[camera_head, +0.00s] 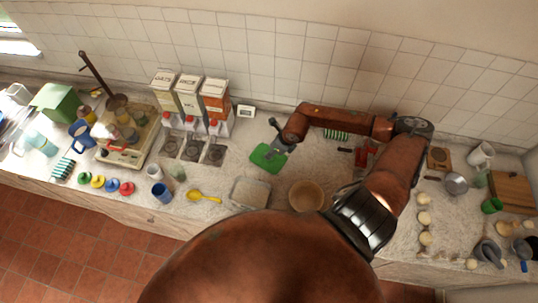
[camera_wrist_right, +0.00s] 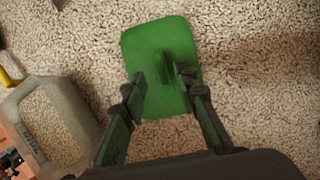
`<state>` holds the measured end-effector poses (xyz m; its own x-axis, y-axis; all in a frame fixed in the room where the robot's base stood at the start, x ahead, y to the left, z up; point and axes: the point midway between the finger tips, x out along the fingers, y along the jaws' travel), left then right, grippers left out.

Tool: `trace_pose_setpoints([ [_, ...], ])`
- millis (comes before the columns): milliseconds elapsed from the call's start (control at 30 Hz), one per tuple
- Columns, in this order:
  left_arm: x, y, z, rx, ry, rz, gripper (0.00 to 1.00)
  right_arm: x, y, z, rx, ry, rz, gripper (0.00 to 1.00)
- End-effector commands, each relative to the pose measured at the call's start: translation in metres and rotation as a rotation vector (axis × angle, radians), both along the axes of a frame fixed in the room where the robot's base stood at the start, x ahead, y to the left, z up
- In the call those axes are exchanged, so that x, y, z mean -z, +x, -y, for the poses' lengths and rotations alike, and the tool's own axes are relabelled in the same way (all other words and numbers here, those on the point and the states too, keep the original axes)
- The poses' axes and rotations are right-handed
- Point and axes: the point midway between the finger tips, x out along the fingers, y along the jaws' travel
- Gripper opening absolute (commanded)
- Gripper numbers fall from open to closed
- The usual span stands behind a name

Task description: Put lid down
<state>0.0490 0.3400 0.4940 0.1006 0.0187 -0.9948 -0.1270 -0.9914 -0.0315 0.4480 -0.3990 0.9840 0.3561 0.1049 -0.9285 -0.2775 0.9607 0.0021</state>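The green lid (camera_head: 267,158) with a raised handle appears to lie flat on the speckled counter, left of my right gripper's arm. In the right wrist view the lid (camera_wrist_right: 162,62) is below my right gripper (camera_wrist_right: 161,75). Its two fingers are apart, one on each side of the handle, with gaps visible between them and the handle. In the head view my right gripper (camera_head: 279,144) is at the lid's upper right edge. A grey, see-through rectangular container (camera_head: 250,193) stands open just in front of the lid; it also shows in the right wrist view (camera_wrist_right: 50,122). My left gripper is not in view.
A wooden bowl (camera_head: 306,196) stands right of the container, and a yellow spoon (camera_head: 204,196) lies left of it. Dispensers (camera_head: 190,100) stand behind, against the tiled wall. A small white timer (camera_head: 245,112) is near the wall. Bare counter surrounds the lid.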

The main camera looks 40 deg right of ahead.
Motion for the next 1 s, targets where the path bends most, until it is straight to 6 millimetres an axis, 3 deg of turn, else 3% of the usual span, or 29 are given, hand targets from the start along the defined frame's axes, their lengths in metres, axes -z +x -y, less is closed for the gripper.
trace_pose_setpoints([
  [200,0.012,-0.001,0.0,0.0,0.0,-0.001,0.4,-0.042,-0.017,0.007,-0.002,-0.005,0.0,0.28],
  [400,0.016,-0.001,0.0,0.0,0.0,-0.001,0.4,-0.066,-0.026,0.008,-0.001,-0.003,0.0,0.28],
  [1000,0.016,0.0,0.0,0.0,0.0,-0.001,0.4,-0.074,-0.028,0.008,-0.001,0.0,0.0,0.28],
])
